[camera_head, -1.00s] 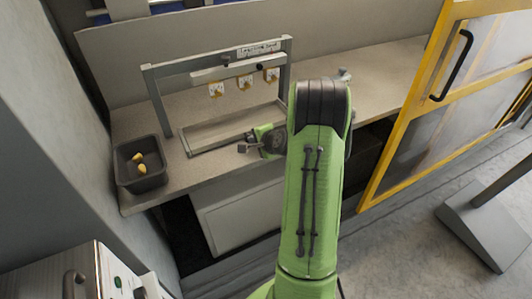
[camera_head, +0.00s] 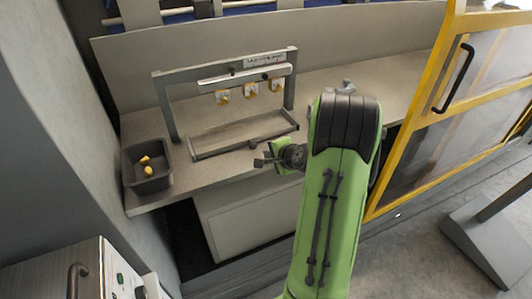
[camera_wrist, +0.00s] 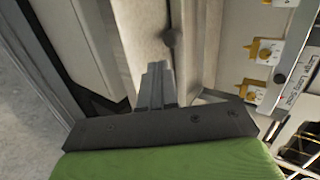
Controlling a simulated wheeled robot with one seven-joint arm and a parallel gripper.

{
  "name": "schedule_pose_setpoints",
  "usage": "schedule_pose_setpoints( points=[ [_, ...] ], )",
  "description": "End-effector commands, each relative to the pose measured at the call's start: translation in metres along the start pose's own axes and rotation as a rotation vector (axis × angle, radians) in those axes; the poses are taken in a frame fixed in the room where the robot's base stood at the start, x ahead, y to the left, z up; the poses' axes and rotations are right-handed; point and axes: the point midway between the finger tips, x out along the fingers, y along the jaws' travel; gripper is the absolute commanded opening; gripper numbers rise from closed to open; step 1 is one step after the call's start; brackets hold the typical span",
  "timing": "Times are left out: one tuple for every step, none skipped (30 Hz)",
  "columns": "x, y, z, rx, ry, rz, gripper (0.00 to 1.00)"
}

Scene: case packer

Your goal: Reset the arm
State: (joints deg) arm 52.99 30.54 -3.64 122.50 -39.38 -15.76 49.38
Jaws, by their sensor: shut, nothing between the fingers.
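My green arm reaches up from the bottom of the head view. My gripper (camera_head: 262,161) is at the front edge of the bench, below and right of the grey metal frame, pointing left. In the wrist view my gripper (camera_wrist: 155,68) has its fingers together with nothing between them. The gripper is apart from the frame and its hanging parts.
A grey metal frame (camera_head: 165,108) with several yellow-and-white hanging pieces stands over a shallow tray (camera_head: 243,137) on the bench (camera_head: 205,176). A dark bin (camera_head: 155,185) with yellow pieces stands at left. A yellow-framed door (camera_head: 415,127) is at right.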

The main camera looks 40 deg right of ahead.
Motion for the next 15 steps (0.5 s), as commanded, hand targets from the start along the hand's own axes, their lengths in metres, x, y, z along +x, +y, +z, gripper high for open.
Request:
schedule_pose_setpoints(
  points=[
    [-0.011, -0.001, -0.001, 0.002, 0.003, -0.002, 0.00],
    [-0.017, -0.001, -0.002, 0.002, 0.005, -0.001, 0.00],
    [-0.025, -0.001, -0.002, 0.002, 0.005, -0.002, 0.00],
    [-0.031, -0.001, -0.001, 0.002, 0.005, -0.001, 0.00],
    [-0.036, -0.001, -0.001, 0.002, 0.005, -0.001, 0.00],
    [-0.043, -0.001, -0.001, 0.002, 0.005, -0.001, 0.00],
    [-0.046, -0.001, -0.001, 0.002, 0.004, -0.002, 0.00],
    [-0.050, -0.001, -0.001, 0.002, 0.003, -0.001, 0.00],
    [-0.053, 0.000, -0.001, 0.001, 0.003, 0.000, 0.00],
    [-0.055, 0.000, -0.001, 0.001, 0.002, 0.000, 0.00],
    [-0.056, 0.000, -0.001, 0.001, 0.002, 0.000, 0.00],
    [-0.057, 0.000, 0.000, 0.000, 0.002, 0.000, 0.00],
    [-0.057, 0.000, 0.000, 0.000, 0.001, -0.001, 0.00],
    [-0.057, 0.000, 0.000, 0.000, 0.001, 0.000, 0.00],
    [-0.057, 0.000, 0.000, 0.000, 0.001, 0.000, 0.00]
  ],
)
